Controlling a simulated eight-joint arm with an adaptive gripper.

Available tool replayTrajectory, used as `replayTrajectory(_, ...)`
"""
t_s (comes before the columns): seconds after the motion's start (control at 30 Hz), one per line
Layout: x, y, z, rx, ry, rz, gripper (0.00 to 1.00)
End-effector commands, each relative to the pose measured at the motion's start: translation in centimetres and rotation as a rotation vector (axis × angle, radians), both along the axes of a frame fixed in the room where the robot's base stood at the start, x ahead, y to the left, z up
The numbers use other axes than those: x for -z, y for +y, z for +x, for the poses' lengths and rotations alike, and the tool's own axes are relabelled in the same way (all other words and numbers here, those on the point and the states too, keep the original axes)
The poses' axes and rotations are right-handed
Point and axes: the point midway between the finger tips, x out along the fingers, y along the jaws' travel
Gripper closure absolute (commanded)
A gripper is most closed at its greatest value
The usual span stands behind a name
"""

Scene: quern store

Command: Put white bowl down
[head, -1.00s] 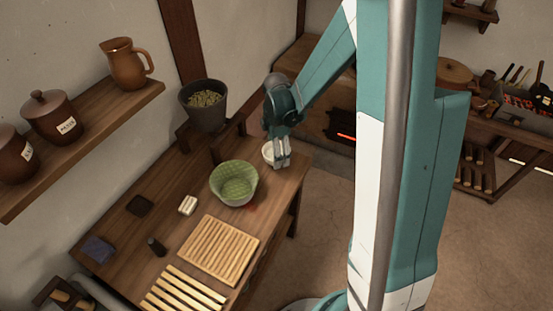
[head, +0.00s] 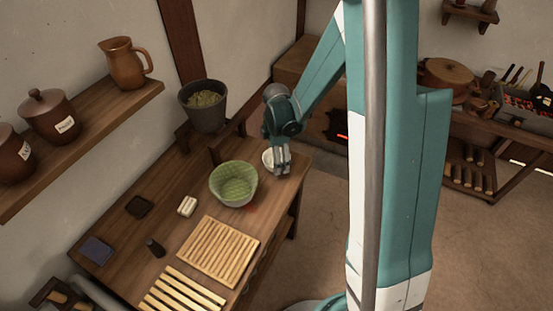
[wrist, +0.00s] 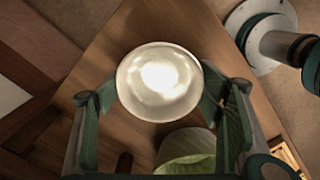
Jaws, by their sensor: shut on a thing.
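The white bowl (wrist: 160,82) shows from above in the wrist view, between my two gripper fingers, over the wooden table. In the head view the white bowl (head: 268,160) is partly hidden behind my gripper (head: 282,168) near the table's far right end. My gripper also shows in the wrist view (wrist: 160,112), with one finger on each side of the bowl, shut on it. I cannot tell whether the bowl's base touches the table.
A green bowl (head: 234,184) stands close by, nearer the camera; it also shows in the wrist view (wrist: 186,150). A dark pot (head: 203,112) stands behind. A slatted wooden board (head: 218,250) and a small pale block (head: 187,206) lie on the table (head: 178,232). The table's right edge is near.

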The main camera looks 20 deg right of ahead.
Motion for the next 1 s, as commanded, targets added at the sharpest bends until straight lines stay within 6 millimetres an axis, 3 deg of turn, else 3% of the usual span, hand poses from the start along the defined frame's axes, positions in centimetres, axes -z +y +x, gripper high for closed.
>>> replayTrajectory(0.27, 0.34, 0.00, 0.01, 0.000, 0.000, 0.000, 0.51)
replayTrajectory(0.3, 0.33, 0.00, 0.01, 0.000, 0.000, 0.000, 0.31)
replayTrajectory(0.4, 0.28, 0.00, 0.01, 0.000, 0.000, 0.000, 0.19)
replayTrajectory(1.0, -0.60, 0.00, -0.01, 0.000, 0.000, 0.000, 0.19)
